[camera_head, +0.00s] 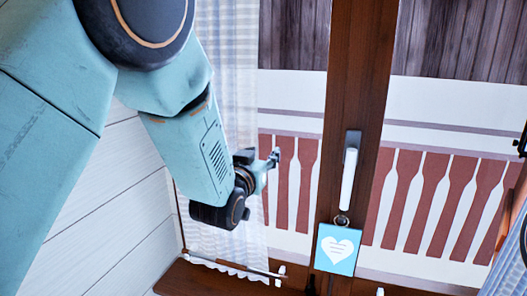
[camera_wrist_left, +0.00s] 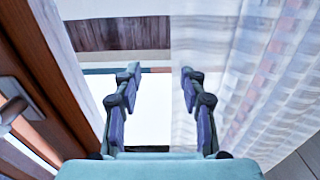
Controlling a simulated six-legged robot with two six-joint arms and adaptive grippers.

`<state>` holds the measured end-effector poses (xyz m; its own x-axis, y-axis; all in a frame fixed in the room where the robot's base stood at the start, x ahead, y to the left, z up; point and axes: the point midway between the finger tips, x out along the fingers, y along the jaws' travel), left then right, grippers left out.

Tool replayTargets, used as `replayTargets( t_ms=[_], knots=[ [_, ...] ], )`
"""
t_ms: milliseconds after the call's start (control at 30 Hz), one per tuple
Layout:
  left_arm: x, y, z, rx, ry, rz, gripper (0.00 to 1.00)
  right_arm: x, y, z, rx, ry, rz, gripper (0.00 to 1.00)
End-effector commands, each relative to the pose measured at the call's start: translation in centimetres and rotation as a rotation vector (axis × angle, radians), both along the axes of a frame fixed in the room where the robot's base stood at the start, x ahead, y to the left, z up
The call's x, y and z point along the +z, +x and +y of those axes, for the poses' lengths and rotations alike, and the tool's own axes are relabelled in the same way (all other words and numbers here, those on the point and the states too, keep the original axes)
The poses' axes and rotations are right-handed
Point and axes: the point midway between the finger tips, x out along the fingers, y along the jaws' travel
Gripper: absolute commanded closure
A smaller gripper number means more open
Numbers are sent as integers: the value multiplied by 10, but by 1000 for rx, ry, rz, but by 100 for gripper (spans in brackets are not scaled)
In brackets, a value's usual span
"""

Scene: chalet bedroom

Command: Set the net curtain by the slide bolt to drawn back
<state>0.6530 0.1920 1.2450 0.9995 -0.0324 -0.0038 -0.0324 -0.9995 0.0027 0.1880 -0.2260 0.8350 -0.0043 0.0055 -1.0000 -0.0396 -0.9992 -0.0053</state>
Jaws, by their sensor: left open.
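A pale, sheer net curtain (camera_head: 228,75) hangs at the left side of the window in the head view, over the white plank wall and part of the glass. My left gripper (camera_head: 272,160) is at the curtain's right edge, open. In the left wrist view, the open gripper (camera_wrist_left: 160,85) has a finger on each side of the curtain's free edge. The curtain (camera_wrist_left: 235,70) fills the right side there and passes behind the right finger. I cannot tell whether it touches the fingers. No slide bolt can be made out with certainty. My right gripper is not seen.
The brown window frame (camera_head: 357,90) has a white handle (camera_head: 348,185) with a blue heart tag (camera_head: 325,262) hanging below. A wooden sill (camera_head: 200,280) runs underneath. More pale fabric (camera_head: 511,270) and a small dark fitting (camera_head: 522,142) show at the right edge.

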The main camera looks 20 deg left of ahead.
Motion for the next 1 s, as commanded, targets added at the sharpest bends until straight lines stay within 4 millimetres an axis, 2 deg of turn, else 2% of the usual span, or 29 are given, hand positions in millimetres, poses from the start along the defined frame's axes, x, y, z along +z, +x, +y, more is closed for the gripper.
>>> replayTargets(
  t_ms=[100, 400, 900, 1000],
  knots=[
    [0, 8, 0, 0, -1, 0, 58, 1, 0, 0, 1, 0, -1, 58],
    [0, 12, 1, -2, 1, 1, 58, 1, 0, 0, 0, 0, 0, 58],
    [0, 11, 1, -2, 0, 0, 100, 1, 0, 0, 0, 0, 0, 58],
    [1, 11, 1, -2, 0, -2, 100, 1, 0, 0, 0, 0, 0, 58]
  ],
)
